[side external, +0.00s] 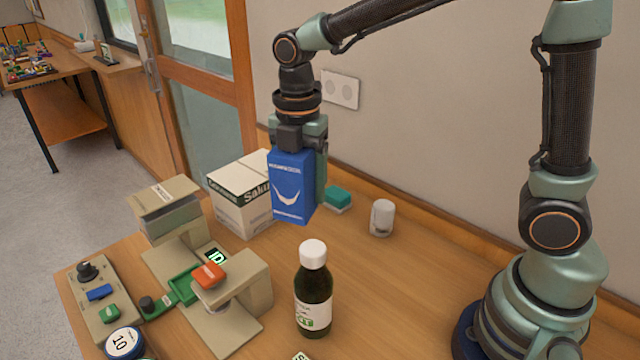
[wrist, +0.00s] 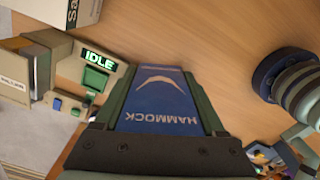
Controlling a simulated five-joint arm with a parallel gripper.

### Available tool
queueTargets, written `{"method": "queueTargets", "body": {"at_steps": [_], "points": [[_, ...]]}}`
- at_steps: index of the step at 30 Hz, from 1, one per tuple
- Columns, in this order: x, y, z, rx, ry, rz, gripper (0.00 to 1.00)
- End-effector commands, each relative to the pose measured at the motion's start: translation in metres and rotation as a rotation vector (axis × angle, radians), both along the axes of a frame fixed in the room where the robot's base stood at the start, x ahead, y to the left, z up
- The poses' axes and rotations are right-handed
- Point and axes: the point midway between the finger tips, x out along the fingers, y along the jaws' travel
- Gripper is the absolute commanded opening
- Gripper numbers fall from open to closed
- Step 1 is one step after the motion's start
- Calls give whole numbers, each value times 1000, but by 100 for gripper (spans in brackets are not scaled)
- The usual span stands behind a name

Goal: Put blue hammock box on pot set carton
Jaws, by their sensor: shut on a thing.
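The blue hammock box (side external: 292,188) is upright in my gripper (side external: 299,150), which points down and is shut on the box's upper part. In the wrist view the box (wrist: 160,98) shows its HAMMOCK lettering and a pale curved mark between the two fingers. The pot set carton (side external: 238,205), white with a dark green band, stands on the table just left of the box. Its corner also shows at the top left of the wrist view (wrist: 84,8). The box is beside the carton and hides part of its right side. I cannot tell whether the box's bottom touches the table.
A beige machine (side external: 180,260) with a lit IDLE display (wrist: 99,59) stands in front of the carton. The table's right middle is clear.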

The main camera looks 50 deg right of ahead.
Motion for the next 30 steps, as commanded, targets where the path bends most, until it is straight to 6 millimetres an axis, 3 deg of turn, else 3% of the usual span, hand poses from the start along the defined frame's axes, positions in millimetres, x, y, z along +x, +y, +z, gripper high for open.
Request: {"method": "queueTargets", "body": {"at_steps": [7, 11, 30], "points": [[6, 0, 24, 1, -3, -40, 0], [22, -2, 30, 1, -2, -183, 0], [139, -31, 41, -1, 0, -1454, 0]]}}
